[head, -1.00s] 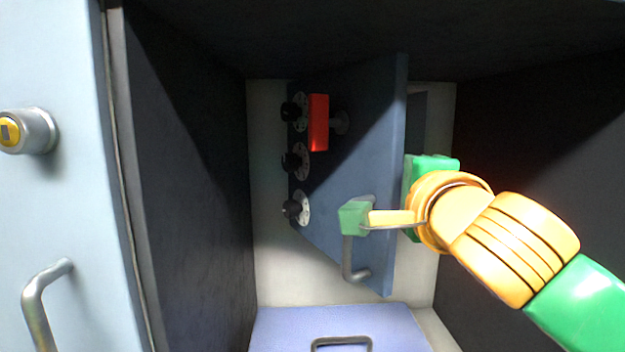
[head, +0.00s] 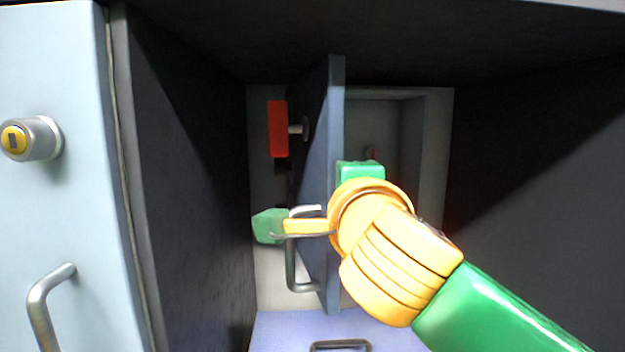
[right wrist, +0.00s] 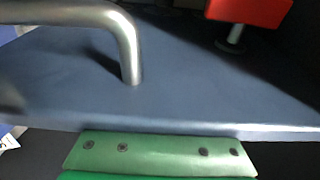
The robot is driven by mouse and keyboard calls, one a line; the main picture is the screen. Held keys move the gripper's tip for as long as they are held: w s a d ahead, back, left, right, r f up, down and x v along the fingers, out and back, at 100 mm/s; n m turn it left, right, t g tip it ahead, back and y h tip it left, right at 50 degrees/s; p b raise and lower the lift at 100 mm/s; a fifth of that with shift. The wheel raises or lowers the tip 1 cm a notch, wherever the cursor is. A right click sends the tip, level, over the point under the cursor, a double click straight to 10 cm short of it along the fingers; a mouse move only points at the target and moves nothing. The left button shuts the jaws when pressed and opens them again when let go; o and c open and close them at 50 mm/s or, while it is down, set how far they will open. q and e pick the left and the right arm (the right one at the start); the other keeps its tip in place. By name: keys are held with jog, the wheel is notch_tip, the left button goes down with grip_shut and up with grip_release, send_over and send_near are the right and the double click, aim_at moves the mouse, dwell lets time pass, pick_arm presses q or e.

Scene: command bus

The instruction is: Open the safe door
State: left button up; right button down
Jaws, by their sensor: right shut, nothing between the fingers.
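The safe door (head: 310,130) is a blue-grey panel standing well ajar, its free edge toward me and the opening showing to its right. On its outer face are a red handle knob (head: 278,130) and a curved metal handle (head: 291,265). The handle (right wrist: 128,45) and red knob (right wrist: 250,10) also show in the right wrist view. My right gripper (head: 360,170) is at the door's free edge, its green body on the inner side; it is shut with nothing in it. My left gripper is not in view.
The safe sits deep in a dark cabinet with a dark left wall (head: 190,180) and right wall. A pale cabinet door (head: 60,210) with a yellow-faced lock (head: 30,138) stands open at left. A pale blue box or drawer with a handle (head: 342,345) is below.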

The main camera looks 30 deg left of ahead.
aim_at(311, 182)
jog(key=s+a+p, duration=0.2)
jog(key=p, duration=0.1)
jog(key=shift+s+a+r, duration=0.2)
jog(key=shift+a+r, duration=0.1)
jog(key=shift+a, duration=0.1)
jog(key=shift+s+a+f, duration=0.15)
jog(key=shift+f, duration=0.1)
